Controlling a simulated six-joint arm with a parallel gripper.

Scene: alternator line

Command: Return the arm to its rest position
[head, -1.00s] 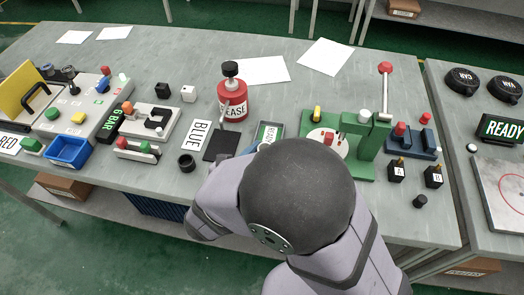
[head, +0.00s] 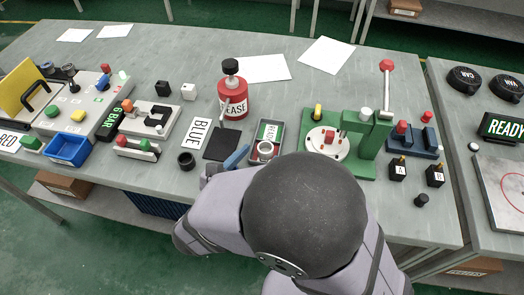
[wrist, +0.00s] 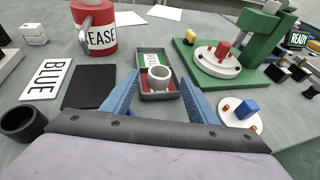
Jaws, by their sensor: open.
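My gripper (wrist: 158,98) shows in the wrist view as two blue fingers spread apart, with nothing held between them. It also shows partly in the head view (head: 237,158), where my arm hides much of it. A grey tray (wrist: 172,97) with a READY label and a red area lies beyond and between the fingertips. A light grey ring (wrist: 159,79) sits in the tray; it also shows in the head view (head: 265,149). My arm is low over the front edge of the bench.
A red grease can (head: 232,100) stands behind the tray. A green press (head: 365,140) with a red-knobbed lever is to the right. A white disc with a blue block (wrist: 241,112) is right of the fingers. A dark ring (head: 186,160) and BLUE card (head: 196,131) lie left.

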